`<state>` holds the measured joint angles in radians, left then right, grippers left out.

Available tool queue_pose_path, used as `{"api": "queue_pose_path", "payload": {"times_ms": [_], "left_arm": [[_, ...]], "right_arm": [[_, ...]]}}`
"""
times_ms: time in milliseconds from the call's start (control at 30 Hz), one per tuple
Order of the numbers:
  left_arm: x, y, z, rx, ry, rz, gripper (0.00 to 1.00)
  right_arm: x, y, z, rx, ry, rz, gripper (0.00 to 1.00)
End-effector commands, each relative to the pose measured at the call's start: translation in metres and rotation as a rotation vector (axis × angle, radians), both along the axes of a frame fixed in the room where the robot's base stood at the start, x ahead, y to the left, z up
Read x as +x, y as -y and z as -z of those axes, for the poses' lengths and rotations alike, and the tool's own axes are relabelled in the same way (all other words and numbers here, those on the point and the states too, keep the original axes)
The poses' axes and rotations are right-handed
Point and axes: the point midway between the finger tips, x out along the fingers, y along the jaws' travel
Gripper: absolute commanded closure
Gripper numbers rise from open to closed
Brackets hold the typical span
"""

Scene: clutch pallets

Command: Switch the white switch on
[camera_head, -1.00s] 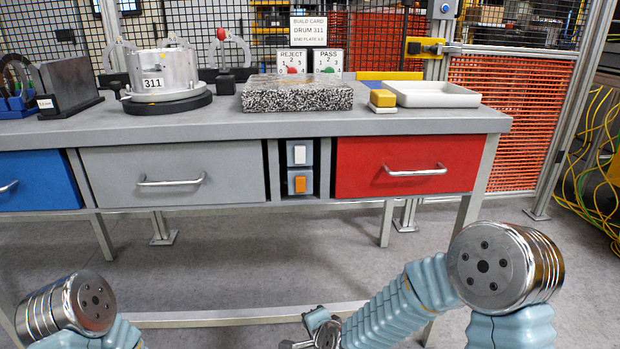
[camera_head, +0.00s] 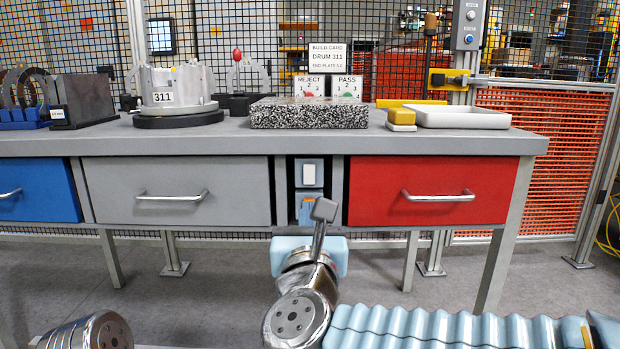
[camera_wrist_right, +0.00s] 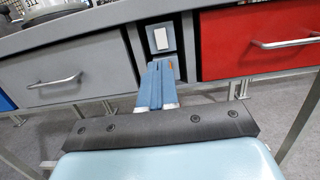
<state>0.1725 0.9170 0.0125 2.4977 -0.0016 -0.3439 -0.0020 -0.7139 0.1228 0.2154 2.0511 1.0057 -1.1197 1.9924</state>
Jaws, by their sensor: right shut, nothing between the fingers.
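The white switch (camera_head: 309,173) is a pale rocker in a grey-blue plate, in the narrow dark slot between the grey and red drawers. It also shows in the right wrist view (camera_wrist_right: 161,38). I cannot tell which way its rocker is tilted. My right gripper (camera_head: 308,200) is shut and empty, its blue fingers pointing at the slot, with the tips just below the white switch in both views. I cannot tell whether they touch anything. The fingers mostly hide the orange switch (camera_wrist_right: 171,64) below the white one. My left gripper is out of view.
The grey drawer (camera_head: 175,192) and red drawer (camera_head: 430,180), each with a bar handle, flank the slot. The grey bench top (camera_head: 240,142) above holds a speckled block (camera_head: 308,113), a metal drum (camera_head: 175,88) and a white tray (camera_head: 462,117).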

Motion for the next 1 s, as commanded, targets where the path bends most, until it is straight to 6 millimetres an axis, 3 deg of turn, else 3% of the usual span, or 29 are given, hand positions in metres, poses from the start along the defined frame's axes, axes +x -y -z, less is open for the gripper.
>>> {"api": "queue_pose_path", "payload": {"times_ms": [167, 700, 1000], "left_arm": [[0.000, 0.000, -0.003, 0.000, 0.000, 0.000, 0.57], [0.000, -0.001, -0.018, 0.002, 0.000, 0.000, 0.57], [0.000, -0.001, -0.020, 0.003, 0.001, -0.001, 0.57]], "right_arm": [[0.015, 0.001, -0.002, -0.001, -0.002, 0.003, 1.00], [0.119, 0.000, -0.017, -0.004, -0.001, 0.002, 1.00], [0.139, 0.000, -0.019, -0.004, -0.001, 0.001, 1.00]]}}
